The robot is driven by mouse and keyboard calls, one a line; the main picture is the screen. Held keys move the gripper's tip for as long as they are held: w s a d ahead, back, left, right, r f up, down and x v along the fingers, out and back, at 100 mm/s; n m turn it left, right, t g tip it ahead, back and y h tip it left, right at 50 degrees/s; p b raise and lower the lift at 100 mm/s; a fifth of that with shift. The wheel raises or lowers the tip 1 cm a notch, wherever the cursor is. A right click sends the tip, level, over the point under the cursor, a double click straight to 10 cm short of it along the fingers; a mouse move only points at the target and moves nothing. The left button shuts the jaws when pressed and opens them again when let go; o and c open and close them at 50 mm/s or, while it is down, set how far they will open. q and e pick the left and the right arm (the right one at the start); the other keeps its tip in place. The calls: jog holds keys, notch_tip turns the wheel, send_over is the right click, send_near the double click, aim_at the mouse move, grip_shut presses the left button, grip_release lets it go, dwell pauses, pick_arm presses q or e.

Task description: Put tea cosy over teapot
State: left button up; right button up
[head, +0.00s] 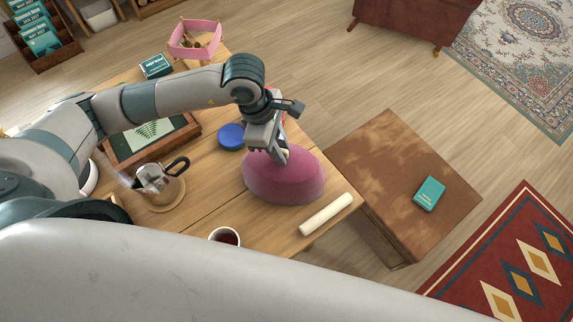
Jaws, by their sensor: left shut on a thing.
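The tea cosy is a pink-purple dome (285,182) at the right end of the wooden table in the head view. My left gripper (282,154) is at its top, pointing down, and is shut on it. I cannot tell whether the cosy's lower edge touches the table, and anything under it is hidden. A shiny metal pot with a dark handle (155,181), the only pot I can see, stands uncovered on a round wooden mat (168,207), left of the cosy and apart from it. My right gripper is not in view.
A blue round item (231,137) lies left of my gripper. A cream roll (326,214) and a cup of dark liquid (225,237) are near the cosy. A framed fern picture (150,135) lies behind the pot. A lower brown table (395,160) holds a teal book (429,194).

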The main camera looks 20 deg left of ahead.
pick_arm(q)
jog(key=shift+s+d+f, duration=0.15)
jog(key=shift+s+f, duration=0.2)
jog(key=shift+f, duration=0.4)
jog(key=shift+w+d+r, duration=0.1)
jog(key=shift+w+r, duration=0.15)
jog(key=shift+r, duration=0.3)
jog(key=shift+w+r, duration=0.1)
jog(key=shift+r, duration=0.05)
grip_shut()
jog(key=shift+w+d+r+p, duration=0.15)
jog(key=shift+r+p, duration=0.05)
jog(key=shift+p, duration=0.1)
jog(key=shift+r, duration=0.3)
jog(key=shift+a+r, duration=0.25)
jog(key=shift+r, duration=0.25)
